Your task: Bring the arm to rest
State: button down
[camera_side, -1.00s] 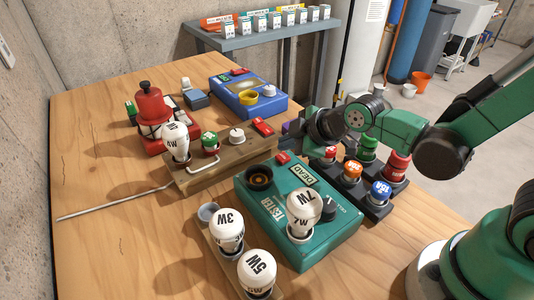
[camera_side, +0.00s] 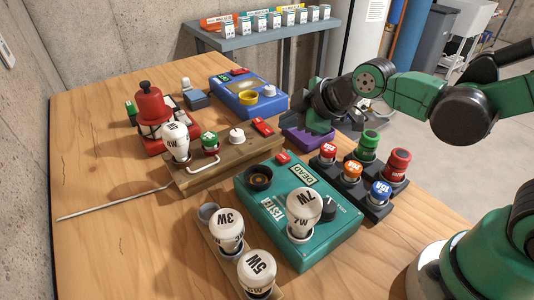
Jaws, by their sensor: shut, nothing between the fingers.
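My green and black arm reaches in from the right edge. My gripper (camera_side: 293,122) is in the air near the table's back right edge, close to a purple tray (camera_side: 308,139) and right of the blue box (camera_side: 246,97). The gripper is shut and holds nothing. Its wrist hides part of the background.
A teal tester (camera_side: 285,228) carries a 7W bulb (camera_side: 303,212). Left of it, a wooden strip (camera_side: 215,250) holds bulbs. A black rack (camera_side: 369,203) of coloured fuses stands under the arm. A wooden board (camera_side: 190,178) and a red device (camera_side: 152,112) are farther left.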

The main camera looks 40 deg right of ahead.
jog(key=s+d+r+m+g+h, duration=0.1)
jog(key=s+d+m, duration=0.4)
jog(key=m, duration=0.6)
jog(key=s+g+h, duration=0.1)
jog(key=s, duration=0.1)
jog(key=shift+s+d+r, duration=0.15)
jog(key=shift+s+d, duration=0.2)
jog(key=shift+s, duration=0.05)
